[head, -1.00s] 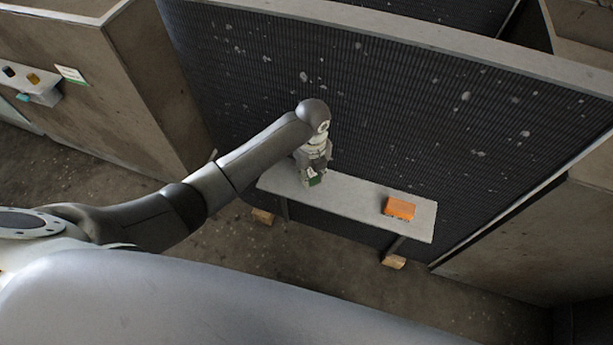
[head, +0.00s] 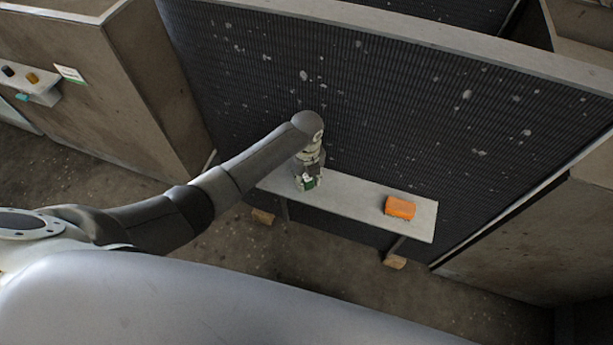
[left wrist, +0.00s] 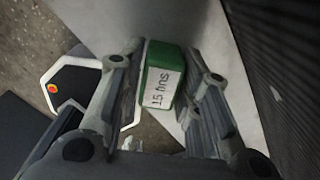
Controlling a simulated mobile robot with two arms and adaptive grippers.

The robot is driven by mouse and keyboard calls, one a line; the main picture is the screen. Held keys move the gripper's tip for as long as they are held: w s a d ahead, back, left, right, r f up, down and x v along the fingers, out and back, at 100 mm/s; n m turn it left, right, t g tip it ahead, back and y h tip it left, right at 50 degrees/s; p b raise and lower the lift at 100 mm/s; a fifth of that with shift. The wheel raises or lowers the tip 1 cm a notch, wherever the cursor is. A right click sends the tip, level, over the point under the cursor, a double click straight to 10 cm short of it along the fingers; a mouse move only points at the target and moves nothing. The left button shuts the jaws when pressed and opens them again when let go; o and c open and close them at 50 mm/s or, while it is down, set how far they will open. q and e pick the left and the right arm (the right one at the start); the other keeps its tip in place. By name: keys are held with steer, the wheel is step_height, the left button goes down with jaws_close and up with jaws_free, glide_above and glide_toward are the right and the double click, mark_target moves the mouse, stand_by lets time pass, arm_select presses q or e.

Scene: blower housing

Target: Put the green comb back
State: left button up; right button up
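The green comb is a small green block (head: 309,184) over the left part of a grey shelf (head: 350,203). In the left wrist view the comb (left wrist: 163,75) shows a white label that reads upside down as "15 fins". My left gripper (head: 308,182) points down at it. In the left wrist view the gripper (left wrist: 162,80) has one finger on each side of the comb, close against it, and looks shut on it. I cannot tell whether the comb's underside touches the shelf. My right gripper is not in view.
An orange block (head: 400,207) lies on the shelf's right part, with bare shelf between. A dark finned panel (head: 400,110) rises right behind the shelf. A brown cabinet (head: 150,95) with a small ledge (head: 38,92) of coloured pieces stands to the left.

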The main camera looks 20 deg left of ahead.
arm_select(q)
steer(key=shift+o, duration=1.1)
steer(key=shift+r, duration=0.1)
step_height(320, 180, up, 12)
steer(key=shift+p, duration=0.35)
